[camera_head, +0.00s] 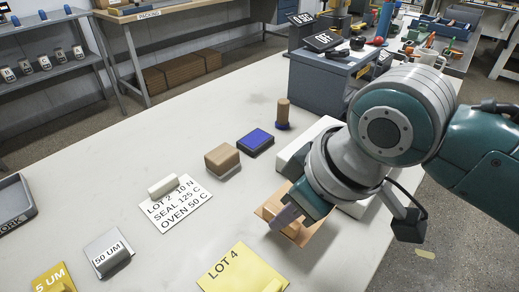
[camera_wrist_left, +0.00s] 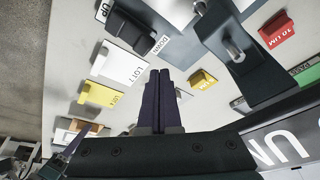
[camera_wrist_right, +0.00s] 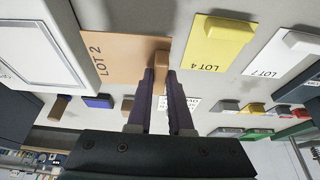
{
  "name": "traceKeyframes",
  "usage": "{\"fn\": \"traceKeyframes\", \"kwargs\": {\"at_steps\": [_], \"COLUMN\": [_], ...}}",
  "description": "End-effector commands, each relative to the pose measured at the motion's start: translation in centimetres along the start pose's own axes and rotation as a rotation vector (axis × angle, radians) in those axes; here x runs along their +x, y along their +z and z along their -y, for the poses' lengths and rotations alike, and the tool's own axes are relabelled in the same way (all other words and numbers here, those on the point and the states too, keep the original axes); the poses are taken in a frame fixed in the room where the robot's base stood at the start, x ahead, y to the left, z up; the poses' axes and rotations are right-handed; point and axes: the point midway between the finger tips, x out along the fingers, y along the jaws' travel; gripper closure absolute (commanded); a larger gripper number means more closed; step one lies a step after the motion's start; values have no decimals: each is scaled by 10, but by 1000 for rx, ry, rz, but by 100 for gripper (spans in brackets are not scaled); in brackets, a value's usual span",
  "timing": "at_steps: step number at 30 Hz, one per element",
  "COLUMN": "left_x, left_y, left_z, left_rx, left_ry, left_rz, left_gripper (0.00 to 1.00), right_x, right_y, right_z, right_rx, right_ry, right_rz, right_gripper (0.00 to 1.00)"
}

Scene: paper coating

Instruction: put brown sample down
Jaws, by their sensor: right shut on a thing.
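I cannot tell whether the sample touches the card. My left gripper (camera_wrist_left: 161,74) has its fingers together and looks empty, above the table near a white card marked LOT 7 (camera_wrist_left: 136,70). It is out of the head view.
A yellow LOT 4 card (camera_head: 243,268) lies close to the right gripper. A white LOT 2 card (camera_head: 174,207), brown block (camera_head: 222,160), blue ink pad (camera_head: 256,141) and brown-handled stamp (camera_head: 283,112) stand further back. A white flat device (camera_head: 303,150) is beside my right arm.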

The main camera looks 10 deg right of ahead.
Motion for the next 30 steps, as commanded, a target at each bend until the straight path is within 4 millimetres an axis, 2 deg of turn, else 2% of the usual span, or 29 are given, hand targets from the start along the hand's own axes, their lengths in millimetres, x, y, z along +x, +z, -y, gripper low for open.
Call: {"fn": "traceKeyframes", "kwargs": {"at_steps": [10,24,25,30], "left_x": [13,15,14,14], "left_y": [4,5,5,5], "left_z": [1,2,2,2], "left_rx": [5,10,10,9], "left_ry": [-5,-9,-8,-8], "left_rz": [0,0,0,0], "left_gripper": [100,100,100,100], "right_x": [40,47,46,45], "right_y": [17,19,19,19], "right_z": [1,0,0,0], "right_rx": [1,0,0,0], "right_ry": [-2,-1,0,0], "right_rz": [1,-1,-1,-1], "right_gripper": [100,100,78,59]}}
